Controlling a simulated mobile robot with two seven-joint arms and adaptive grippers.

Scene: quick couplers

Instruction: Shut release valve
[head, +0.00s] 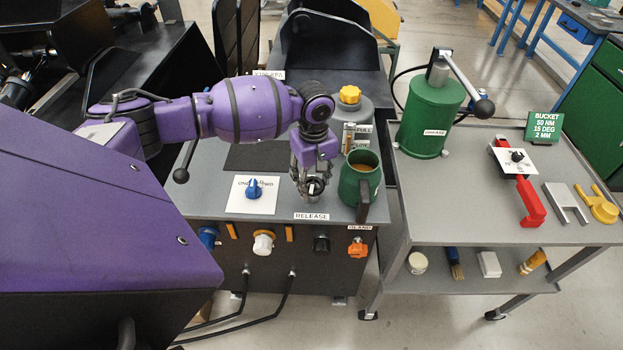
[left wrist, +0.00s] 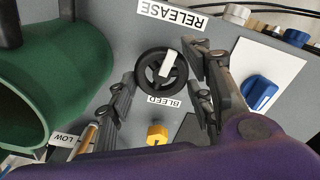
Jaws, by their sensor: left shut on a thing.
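The release valve is a small black handwheel with a white mark (left wrist: 160,68) on the grey bench top, beside the RELEASE label (left wrist: 172,14). It shows in the left wrist view between my fingers and is mostly hidden by them in the head view. My left gripper (head: 313,188) points down over the bench just behind the RELEASE label (head: 311,216). Its fingers (left wrist: 163,85) are closed on opposite sides of the wheel's rim. The turn of the valve cannot be read. My right gripper is not in view.
A green mug (head: 348,186) stands close to the right of the gripper, with a grey yellow-capped reservoir (head: 352,108) behind. A blue selector knob (head: 253,188) sits on a white plate to the left. A cart (head: 460,205) at right carries a green grease pump (head: 430,118).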

